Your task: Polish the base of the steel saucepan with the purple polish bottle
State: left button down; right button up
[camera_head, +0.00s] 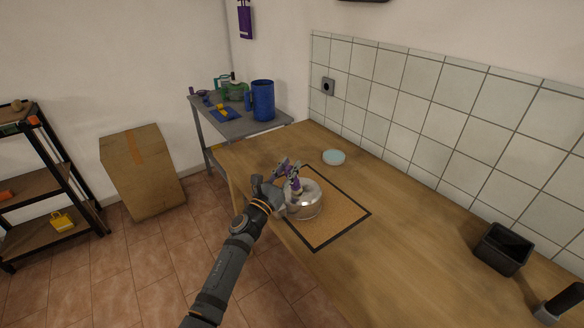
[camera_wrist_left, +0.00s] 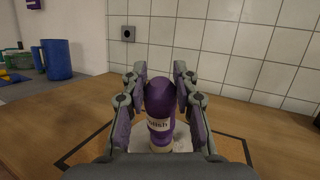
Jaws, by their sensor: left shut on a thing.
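The steel saucepan (camera_head: 308,203) sits on the tan mat with a black border (camera_head: 338,222), and looks base up. Part of its pale surface shows behind the bottle in the left wrist view (camera_wrist_left: 187,138). My left gripper (camera_head: 287,178) is above the pan and shut on the purple polish bottle (camera_head: 296,184). In the left wrist view the bottle (camera_wrist_left: 160,100) stands between both fingers (camera_wrist_left: 160,92), label facing the camera, its pale lower end over the pan. I cannot tell whether it touches the pan. My right gripper does not show.
A pale blue dish (camera_head: 334,157) lies behind the mat. A black open box (camera_head: 502,249) and a dark-handled object (camera_head: 563,302) are at the right. A grey side table (camera_head: 230,127) holds a blue jug (camera_head: 262,100). The wooden counter (camera_head: 420,215) is clear between mat and box.

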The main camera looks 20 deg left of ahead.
pick_arm(q)
jog(key=shift+s+a, duration=0.95)
jog(key=shift+s, duration=0.25)
jog(key=shift+w+d+r, duration=0.15)
jog(key=shift+w+d, duration=0.25)
jog(key=shift+w, duration=0.2)
jog(key=shift+w+d+f+b, duration=0.25)
jog(key=shift+w+d+b, duration=0.25)
jog(key=shift+w+d, duration=0.5)
jog(key=w+d+b, duration=0.1)
jog(key=w, duration=0.1)
jog(key=w+d+b, duration=0.1)
jog(key=w+d, duration=0.1)
jog(key=shift+w+d, duration=0.2)
jog(key=shift+w, duration=0.2)
